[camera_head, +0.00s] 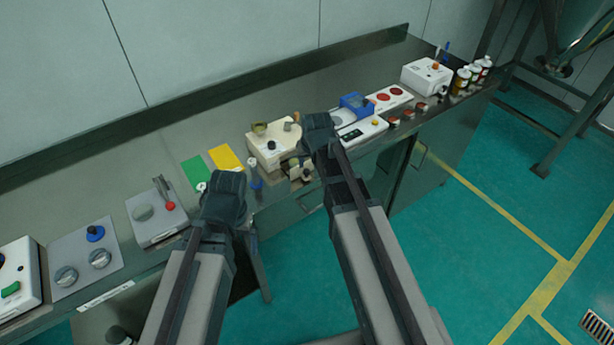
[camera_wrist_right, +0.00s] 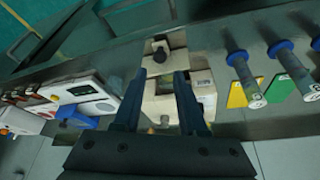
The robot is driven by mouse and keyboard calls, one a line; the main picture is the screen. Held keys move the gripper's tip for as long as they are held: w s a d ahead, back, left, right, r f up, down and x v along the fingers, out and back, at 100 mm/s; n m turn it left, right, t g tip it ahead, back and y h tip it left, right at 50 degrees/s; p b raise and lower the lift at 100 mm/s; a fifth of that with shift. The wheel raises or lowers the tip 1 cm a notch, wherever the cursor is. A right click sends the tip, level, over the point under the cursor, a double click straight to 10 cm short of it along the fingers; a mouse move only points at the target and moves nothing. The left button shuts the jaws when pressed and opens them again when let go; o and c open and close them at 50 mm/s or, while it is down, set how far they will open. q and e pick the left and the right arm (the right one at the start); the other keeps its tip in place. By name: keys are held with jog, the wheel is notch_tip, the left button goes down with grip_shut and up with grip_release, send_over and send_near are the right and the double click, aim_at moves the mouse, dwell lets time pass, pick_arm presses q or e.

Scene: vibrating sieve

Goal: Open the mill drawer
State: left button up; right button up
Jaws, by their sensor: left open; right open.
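The mill (camera_head: 268,150) is a cream box at the middle of the bench. A small cream block with a dark knob, seemingly its drawer front (camera_head: 301,172), shows at its front near the bench edge. In the right wrist view, this drawer front (camera_wrist_right: 164,48) lies just beyond my fingertips, with the mill body (camera_wrist_right: 200,90) behind and between the fingers. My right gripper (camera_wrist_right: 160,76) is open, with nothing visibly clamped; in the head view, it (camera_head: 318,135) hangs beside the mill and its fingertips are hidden. My left gripper (camera_head: 224,188) is over the bench edge, left of the mill.
Blue-collared tools (camera_wrist_right: 285,65) stand beside the mill, near green (camera_head: 195,170) and yellow (camera_head: 225,157) cards. A white scale (camera_head: 362,131) and blue box (camera_head: 356,104) stand to the right. A grey device (camera_head: 155,215) stands left. Open floor lies before the bench.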

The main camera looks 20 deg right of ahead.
aim_at(307, 171)
jog(key=b+x, duration=0.5)
jog(key=x, duration=0.2)
jog(key=shift+f, duration=0.1)
grip_shut()
jog(key=shift+s, duration=0.1)
dwell(1.2)
